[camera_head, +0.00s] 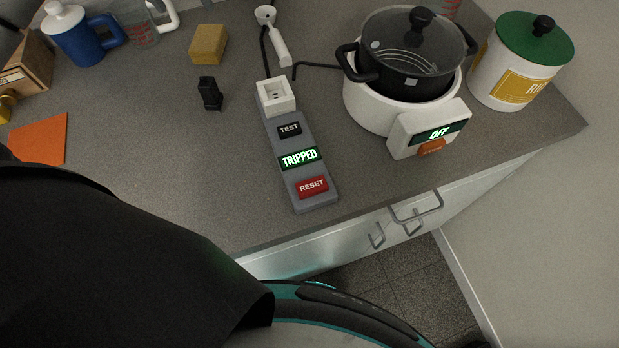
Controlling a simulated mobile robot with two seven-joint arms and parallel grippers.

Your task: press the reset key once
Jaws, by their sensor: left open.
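The grey outlet unit (285,165) lies on the worktop in the middle of the view. The red RESET key (311,187) is at its near end, uncovered and with nothing touching it. Above it, a lit green display (299,158) reads TRIPPED. A black TEST key (289,129) sits higher, below a white socket (276,96) with nothing plugged in. A large black part of my left arm fills the lower left, apart from the unit. Its fingertips cannot be made out clearly. My right gripper is not in view.
A white cooker (376,108) showing OFF holds a lidded black pot (413,55). A black plug-like block (209,94) stands left of the unit. An orange sheet (39,139), yellow block (208,44), blue mug (78,38) and green-lidded jar (518,62) stand around. The counter beside the unit is clear.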

